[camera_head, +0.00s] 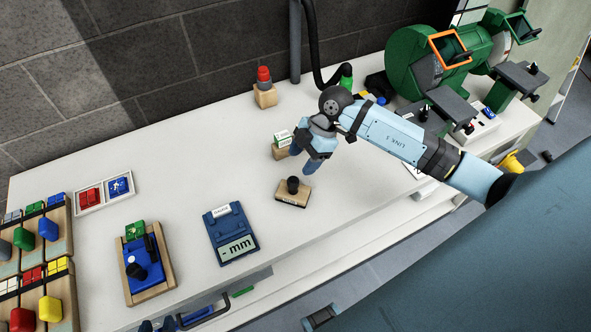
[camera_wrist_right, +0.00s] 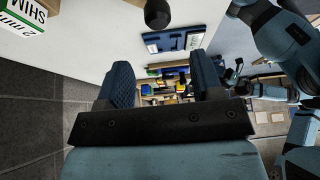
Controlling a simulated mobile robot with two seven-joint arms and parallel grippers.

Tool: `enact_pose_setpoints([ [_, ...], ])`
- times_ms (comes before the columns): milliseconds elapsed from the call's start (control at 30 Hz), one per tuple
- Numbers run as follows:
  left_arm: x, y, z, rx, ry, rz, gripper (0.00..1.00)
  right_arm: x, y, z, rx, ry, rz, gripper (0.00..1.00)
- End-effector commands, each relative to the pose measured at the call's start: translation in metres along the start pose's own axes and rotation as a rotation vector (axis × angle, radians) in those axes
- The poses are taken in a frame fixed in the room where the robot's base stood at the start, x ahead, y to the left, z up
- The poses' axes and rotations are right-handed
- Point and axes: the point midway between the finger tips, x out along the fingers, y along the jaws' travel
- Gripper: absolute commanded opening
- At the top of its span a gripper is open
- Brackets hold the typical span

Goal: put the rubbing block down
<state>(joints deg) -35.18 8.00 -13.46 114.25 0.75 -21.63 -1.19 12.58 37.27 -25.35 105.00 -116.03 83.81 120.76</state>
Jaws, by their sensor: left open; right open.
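The rubbing block (camera_head: 291,198), a wooden block with a black knob on top, rests on the white bench. Its dark knob (camera_wrist_right: 157,12) shows at the top edge of the right wrist view, beyond my fingers. My right gripper (camera_head: 304,162) is open and empty above the bench, just behind the block and apart from it in the head view. Its two blue fingers stand wide apart in the right wrist view (camera_wrist_right: 162,78). My left gripper (camera_head: 158,326) shows only its blue fingertips at the bottom edge of the head view, open; the rest is cut off.
A shim box on a wooden stand (camera_head: 281,151) is close behind my right gripper. A blue gauge (camera_head: 233,233) lies left of the block. A blue fixture on a wooden board (camera_head: 160,285) and coloured-handled racks stand further left. A green grinder (camera_head: 412,58) stands at the right.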

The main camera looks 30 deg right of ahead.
Motion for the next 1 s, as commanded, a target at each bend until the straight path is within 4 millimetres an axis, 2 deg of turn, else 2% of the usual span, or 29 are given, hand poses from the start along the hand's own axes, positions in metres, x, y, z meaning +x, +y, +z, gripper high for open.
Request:
enact_pose_setpoints([
  [67,0.000,0.000,0.001,0.000,-0.001,0.000,0.43,-0.005,-0.001,-0.001,-0.004,0.005,0.001,0.61],
  [167,0.001,0.000,0.002,0.000,-0.002,0.000,0.43,0.003,-0.009,-0.016,-0.045,0.097,-0.002,0.61],
  [267,0.001,0.000,0.002,0.000,-0.002,0.000,0.43,0.021,-0.027,-0.055,-0.135,0.345,0.033,0.61],
  [333,0.001,0.000,0.002,0.000,-0.002,0.000,0.43,0.029,-0.041,-0.091,-0.188,0.587,0.119,0.61],
  [400,0.001,0.000,0.001,0.000,-0.002,0.000,0.43,0.027,-0.050,-0.121,-0.188,0.823,0.274,0.61],
  [500,0.000,0.000,0.001,0.000,-0.002,0.000,0.43,0.017,-0.053,-0.137,-0.075,1.047,0.561,0.61],
  [567,0.000,0.000,0.001,0.000,-0.002,0.000,0.43,0.015,-0.052,-0.131,0.050,1.094,0.737,0.61],
  [633,0.000,0.000,0.001,0.000,-0.002,0.000,0.43,0.020,-0.054,-0.111,0.236,1.068,0.914,0.61],
  [733,0.000,0.000,0.001,0.000,-0.001,0.000,0.43,0.045,-0.070,-0.071,0.518,0.910,1.055,0.61],
  [800,0.000,0.000,0.001,0.000,-0.001,0.000,0.43,0.070,-0.091,-0.046,0.683,0.767,1.064,0.61],
  [900,0.000,0.000,0.000,0.000,0.000,0.000,0.43,0.103,-0.125,-0.023,0.844,0.594,1.000,0.61],
  [1000,0.000,0.000,0.000,0.000,0.000,0.000,0.43,0.126,-0.152,-0.013,0.926,0.489,0.918,0.61],
])
